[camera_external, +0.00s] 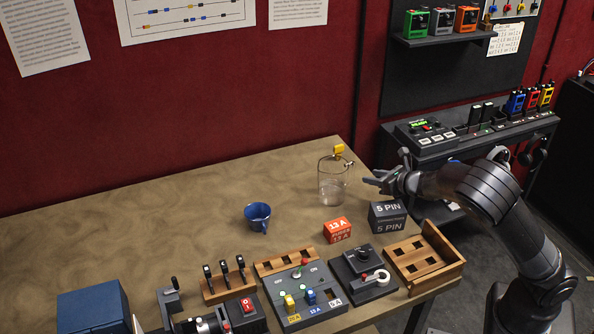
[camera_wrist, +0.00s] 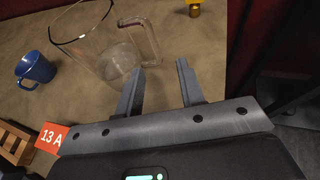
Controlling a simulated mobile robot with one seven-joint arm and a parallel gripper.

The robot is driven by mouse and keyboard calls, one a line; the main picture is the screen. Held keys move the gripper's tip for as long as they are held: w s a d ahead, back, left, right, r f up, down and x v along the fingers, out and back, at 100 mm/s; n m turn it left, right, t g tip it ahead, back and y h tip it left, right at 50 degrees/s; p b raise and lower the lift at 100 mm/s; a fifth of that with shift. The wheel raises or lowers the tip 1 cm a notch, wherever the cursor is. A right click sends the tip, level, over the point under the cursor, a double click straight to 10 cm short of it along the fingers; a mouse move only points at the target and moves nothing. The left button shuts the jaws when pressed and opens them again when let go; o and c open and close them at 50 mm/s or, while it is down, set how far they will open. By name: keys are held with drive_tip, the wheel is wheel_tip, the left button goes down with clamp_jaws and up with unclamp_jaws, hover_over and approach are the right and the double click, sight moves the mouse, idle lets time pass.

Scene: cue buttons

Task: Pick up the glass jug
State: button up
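The glass jug (camera_external: 332,185) stands upright on the wooden table, near its far right edge, and is clear and see-through. In the wrist view the jug (camera_wrist: 100,52) is at the upper left, with its handle (camera_wrist: 141,42) on the side toward my gripper. My gripper (camera_external: 372,181) is just right of the jug in the external view. In the wrist view my gripper (camera_wrist: 166,68) has its two fingers spread apart, with nothing visible between them. The left fingertip appears close to the bottom of the handle; I cannot tell whether they touch.
A blue mug (camera_external: 257,216) stands left of the jug. An orange 13 A box (camera_external: 338,230) and a grey 5 PIN box (camera_external: 387,216) sit in front of it. A yellow object (camera_external: 339,149) is behind it.

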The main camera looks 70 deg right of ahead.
sight(352, 181)
drive_tip(key=x, duration=0.9)
drive_tip(key=shift+w+a, duration=0.2)
drive_tip(key=shift+a, duration=0.05)
clamp_jaws()
drive_tip(key=shift+r, duration=0.1)
idle(1.0)
